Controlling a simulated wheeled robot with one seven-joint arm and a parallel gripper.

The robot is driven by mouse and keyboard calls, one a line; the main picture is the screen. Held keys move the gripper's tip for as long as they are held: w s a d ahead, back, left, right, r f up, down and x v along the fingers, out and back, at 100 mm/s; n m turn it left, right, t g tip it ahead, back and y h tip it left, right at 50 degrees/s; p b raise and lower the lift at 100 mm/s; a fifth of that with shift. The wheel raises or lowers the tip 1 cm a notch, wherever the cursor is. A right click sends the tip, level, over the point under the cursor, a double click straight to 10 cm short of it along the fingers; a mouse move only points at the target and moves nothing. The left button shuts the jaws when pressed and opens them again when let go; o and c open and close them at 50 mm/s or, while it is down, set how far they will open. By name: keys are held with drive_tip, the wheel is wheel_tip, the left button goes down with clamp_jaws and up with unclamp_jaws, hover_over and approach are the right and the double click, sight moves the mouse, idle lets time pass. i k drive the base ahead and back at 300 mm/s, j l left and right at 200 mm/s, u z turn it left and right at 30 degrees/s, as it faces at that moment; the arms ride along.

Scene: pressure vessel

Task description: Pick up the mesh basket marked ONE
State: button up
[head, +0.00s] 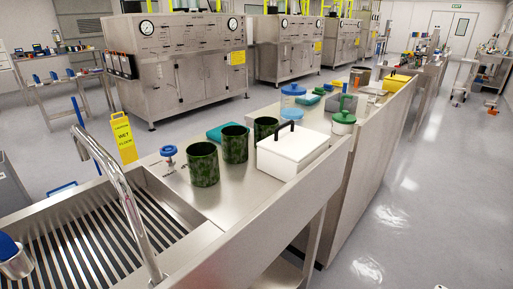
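I cannot make out a mesh basket or the marking ONE anywhere in the head view. Small items far down the bench and on the far carts are too small to tell apart. My gripper and arm do not show in this view.
A steel sink (185,211) with a curved tap (122,190) fills the near left. Several dark green cylinders (235,144) and a white box (292,150) with a black handle stand on the bench. A yellow wet-floor sign (124,138) stands behind. The floor (425,190) at right is largely clear.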

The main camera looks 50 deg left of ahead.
sight(203, 164)
drive_tip(key=i+z, duration=0.4)
drive_tip(key=i, duration=1.5)
drive_tip(key=u, duration=0.5)
drive_tip(key=i+u, duration=0.1)
drive_tip(key=u, duration=0.9)
drive_tip(key=i+l+u, duration=0.1)
drive_tip(key=u, duration=2.4)
drive_tip(key=l+u, duration=0.15)
drive_tip(key=k+l, duration=0.05)
drive_tip(key=l, duration=0.05)
